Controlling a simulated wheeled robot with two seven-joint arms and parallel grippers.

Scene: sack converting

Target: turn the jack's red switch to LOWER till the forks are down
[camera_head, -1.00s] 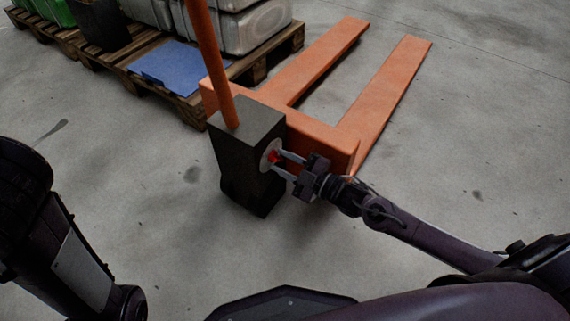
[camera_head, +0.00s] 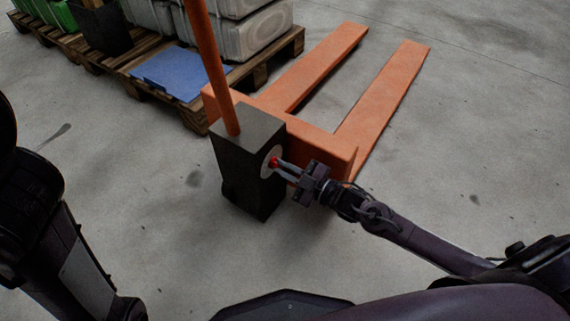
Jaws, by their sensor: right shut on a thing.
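The orange pallet jack stands in the middle, its two forks (camera_head: 382,93) pointing up and right, with no load on them. Its dark pump housing (camera_head: 240,165) carries a pale round dial (camera_head: 267,163) on the right face. The red switch (camera_head: 274,162) sits on that dial. My right gripper (camera_head: 284,168) comes in from the right and is shut on the red switch; the fingers hide part of it. Any lettering on the dial is too small to read. My left arm is at the left edge, and its gripper is out of view.
A wooden pallet (camera_head: 193,112) behind and left of the jack holds a blue flat piece (camera_head: 168,73), pale grey containers (camera_head: 252,33) and a dark bin (camera_head: 101,29). The orange handle (camera_head: 212,65) rises from the housing. The concrete floor around is clear.

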